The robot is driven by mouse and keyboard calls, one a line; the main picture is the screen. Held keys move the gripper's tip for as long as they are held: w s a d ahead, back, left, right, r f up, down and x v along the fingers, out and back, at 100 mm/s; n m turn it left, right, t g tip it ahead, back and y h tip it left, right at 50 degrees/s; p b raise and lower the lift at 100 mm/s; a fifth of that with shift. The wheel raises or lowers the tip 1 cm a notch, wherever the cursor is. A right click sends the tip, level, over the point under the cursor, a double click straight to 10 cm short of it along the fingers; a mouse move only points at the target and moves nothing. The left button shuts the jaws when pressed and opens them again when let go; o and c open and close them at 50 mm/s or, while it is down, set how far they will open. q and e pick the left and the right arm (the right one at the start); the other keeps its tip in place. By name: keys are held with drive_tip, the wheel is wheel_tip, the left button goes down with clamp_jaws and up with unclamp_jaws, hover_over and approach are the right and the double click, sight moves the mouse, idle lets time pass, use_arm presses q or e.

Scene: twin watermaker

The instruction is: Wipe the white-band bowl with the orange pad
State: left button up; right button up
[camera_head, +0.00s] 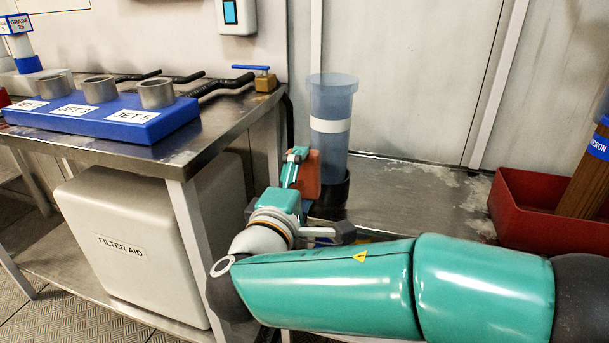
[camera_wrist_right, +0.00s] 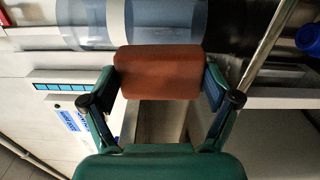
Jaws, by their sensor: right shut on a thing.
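The white-band bowl (camera_head: 331,100) is a tall, translucent blue cylinder with a white band around it. It stands upright in a black base (camera_head: 334,190) on the metal bench. My right gripper (camera_head: 298,168) is shut on the orange pad (camera_head: 309,178), low at the bowl's left front side. In the right wrist view, the pad (camera_wrist_right: 158,72) sits between the two fingers, and the bowl (camera_wrist_right: 90,22) lies across the top just beyond it. I cannot tell whether pad and bowl touch. My left gripper is not in view.
A bench at left carries a blue block (camera_head: 95,120) with three metal rings and a blue-handled valve (camera_head: 265,80). A filter aid box (camera_head: 140,245) stands under it. A red bin (camera_head: 535,215) stands at right. The bench between bowl and bin is clear.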

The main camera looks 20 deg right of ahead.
drive_tip(key=shift+v, duration=1.5)
drive_tip(key=shift+w+d, duration=0.1)
drive_tip(key=shift+w, duration=0.05)
drive_tip(key=shift+h, duration=0.3)
drive_tip(key=shift+w+d+f, duration=0.25)
drive_tip(key=shift+w+d, duration=0.35)
drive_tip(key=shift+w, duration=0.25)
drive_tip(key=shift+w+d+f, duration=0.2)
drive_tip(key=shift+w+d, duration=0.4)
drive_tip(key=shift+w, duration=0.3)
drive_tip(key=shift+w+d+f, duration=0.25)
drive_tip(key=shift+w+d, duration=0.35)
drive_tip(key=shift+w, duration=0.25)
